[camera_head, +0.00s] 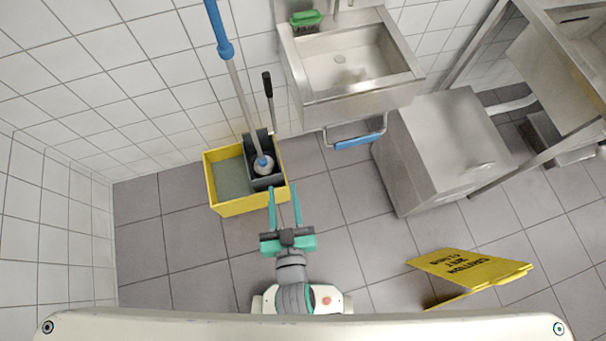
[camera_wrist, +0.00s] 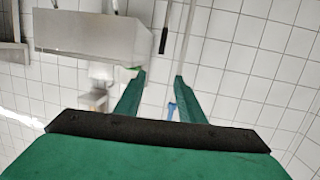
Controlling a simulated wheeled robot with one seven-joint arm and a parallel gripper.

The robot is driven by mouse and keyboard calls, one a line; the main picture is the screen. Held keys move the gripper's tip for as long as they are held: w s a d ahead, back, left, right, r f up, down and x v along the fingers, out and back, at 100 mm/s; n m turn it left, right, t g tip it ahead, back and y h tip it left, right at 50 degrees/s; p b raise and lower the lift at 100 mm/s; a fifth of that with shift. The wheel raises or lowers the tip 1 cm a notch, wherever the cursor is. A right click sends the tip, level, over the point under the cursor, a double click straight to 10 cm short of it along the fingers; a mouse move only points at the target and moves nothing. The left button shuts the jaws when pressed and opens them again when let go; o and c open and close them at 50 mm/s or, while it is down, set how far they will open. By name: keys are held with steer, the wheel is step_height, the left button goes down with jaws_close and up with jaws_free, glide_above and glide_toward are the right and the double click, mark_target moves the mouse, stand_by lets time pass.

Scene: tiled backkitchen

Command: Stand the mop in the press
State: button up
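The mop has a blue upper handle (camera_head: 217,28) and a grey pole; it slants up to the left in the head view. I cannot tell how deep the head sits. My gripper (camera_head: 284,188) is open and empty, fingers toward the bucket's front right edge, apart from the mop. In the wrist view the mop's pole (camera_wrist: 187,40) and blue grip (camera_wrist: 172,112) appear beyond my open fingers (camera_wrist: 160,76).
The press's black lever (camera_head: 267,85) rises beside the pole. A steel sink (camera_head: 345,75) with a green brush (camera_head: 306,18) and a blue-gripped bar (camera_head: 358,141) is to the right. A steel cabinet (camera_head: 440,150) and yellow caution sign (camera_head: 470,268) stand farther right. Floor left is clear.

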steer(key=s+d+r+m+h, duration=0.1)
steer(key=s+d, duration=0.1)
steer(key=s, duration=0.4)
steer(key=s+d+r+h, duration=0.1)
steer(key=s+d, duration=0.2)
steer(key=s, duration=0.3)
steer(key=shift+s+r+m, duration=0.35)
steer(key=shift+m, duration=0.05)
steer(key=shift+w, duration=0.15)
steer(key=shift+c, duration=0.6)
